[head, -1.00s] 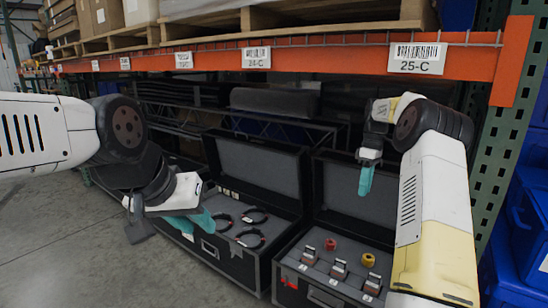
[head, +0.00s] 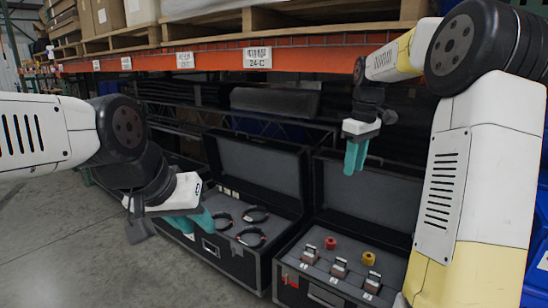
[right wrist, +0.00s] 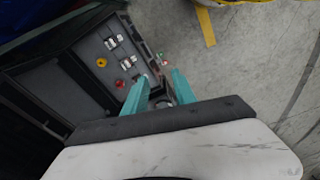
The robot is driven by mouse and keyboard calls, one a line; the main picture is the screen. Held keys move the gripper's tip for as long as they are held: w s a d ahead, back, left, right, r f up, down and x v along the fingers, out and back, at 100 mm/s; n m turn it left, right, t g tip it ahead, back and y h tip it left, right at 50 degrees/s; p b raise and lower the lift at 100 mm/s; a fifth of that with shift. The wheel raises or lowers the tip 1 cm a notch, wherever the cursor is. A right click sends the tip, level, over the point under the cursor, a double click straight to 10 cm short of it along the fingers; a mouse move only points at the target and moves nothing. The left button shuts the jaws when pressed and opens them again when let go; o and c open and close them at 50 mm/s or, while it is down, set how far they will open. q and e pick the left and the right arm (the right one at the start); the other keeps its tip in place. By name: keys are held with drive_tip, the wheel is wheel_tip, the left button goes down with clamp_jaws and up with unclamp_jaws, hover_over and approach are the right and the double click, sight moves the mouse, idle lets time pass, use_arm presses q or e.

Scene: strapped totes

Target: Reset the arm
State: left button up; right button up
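My left gripper (head: 193,226) hangs at the left, just in front of the left black case (head: 232,255). Its teal fingers look apart and nothing shows between them. My right gripper (head: 355,158) is raised above and behind the right black case (head: 275,283), in front of its open lid. In the right wrist view its two teal fingers (right wrist: 160,84) stand apart with nothing held between them.
Both cases have open lids. The left holds black ring-shaped cables (head: 250,237); the right holds a red piece (head: 331,243), a yellow piece (head: 368,258) and several metal latches (head: 340,267). An orange shelf beam (head: 220,62) spans above. Grey floor (head: 70,250) is free at left.

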drive_tip(key=s+a+r+m+t, duration=0.1)
drive_tip(key=s+a+r+m, duration=0.1)
drive_tip(key=s, duration=0.5)
drive_tip(key=s+a+r+m+t, duration=0.1)
drive_tip(key=s+a+r+t, duration=0.15)
drive_tip(key=s, duration=0.45)
drive_tip(key=s+a+f+m+t, duration=0.1)
drive_tip(key=s+f+m, duration=0.1)
drive_tip(key=s, duration=0.4)
drive_tip(key=s+a+f+m+t+y, duration=0.1)
drive_tip(key=s+a+f+m, duration=0.1)
drive_tip(key=s, duration=0.4)
drive_tip(key=shift+a+f+y, duration=0.2)
drive_tip(key=shift+f+y, duration=0.1)
drive_tip(key=shift+f, duration=0.55)
